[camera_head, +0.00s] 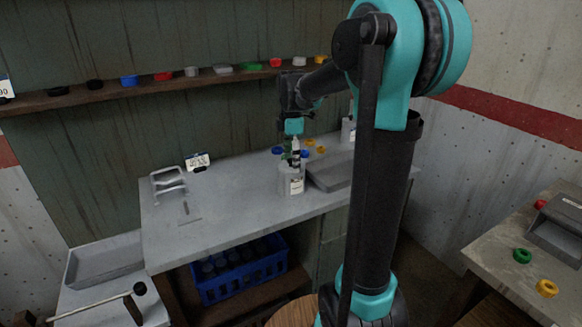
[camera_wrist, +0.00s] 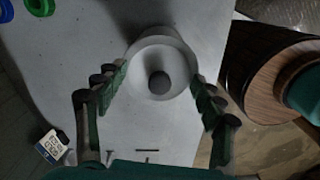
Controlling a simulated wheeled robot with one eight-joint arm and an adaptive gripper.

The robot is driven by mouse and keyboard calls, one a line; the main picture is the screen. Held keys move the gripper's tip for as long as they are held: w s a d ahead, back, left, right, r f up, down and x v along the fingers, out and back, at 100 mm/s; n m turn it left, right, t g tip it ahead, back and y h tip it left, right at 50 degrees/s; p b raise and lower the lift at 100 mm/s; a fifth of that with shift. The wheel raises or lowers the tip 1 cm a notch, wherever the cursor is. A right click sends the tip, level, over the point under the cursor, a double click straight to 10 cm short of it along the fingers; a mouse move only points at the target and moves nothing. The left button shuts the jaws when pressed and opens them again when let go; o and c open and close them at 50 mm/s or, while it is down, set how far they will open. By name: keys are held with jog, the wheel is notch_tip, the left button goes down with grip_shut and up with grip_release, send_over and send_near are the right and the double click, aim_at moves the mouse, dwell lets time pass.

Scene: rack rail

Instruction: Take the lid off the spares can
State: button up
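The spares can (camera_head: 291,182) is a pale grey can with a small label, standing on the grey workbench. In the wrist view its round pale lid (camera_wrist: 142,62) with a dark grey knob (camera_wrist: 159,83) lies between my fingertips. My gripper (camera_head: 294,153) points down over the can, and its fingers hide part of the can top in the head view. In the wrist view my gripper (camera_wrist: 161,80) is open, one finger on each side of the lid. The lid is on the can. Whether the fingers touch it I cannot tell.
Blue (camera_head: 278,150) and yellow (camera_head: 321,149) rings lie behind the can, with a grey tray (camera_head: 333,180) to its right. A shelf (camera_head: 140,91) with small parts runs behind. The bench left of the can is mostly clear.

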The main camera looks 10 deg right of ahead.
jog(key=c, duration=0.6)
jog(key=shift+o, duration=0.2)
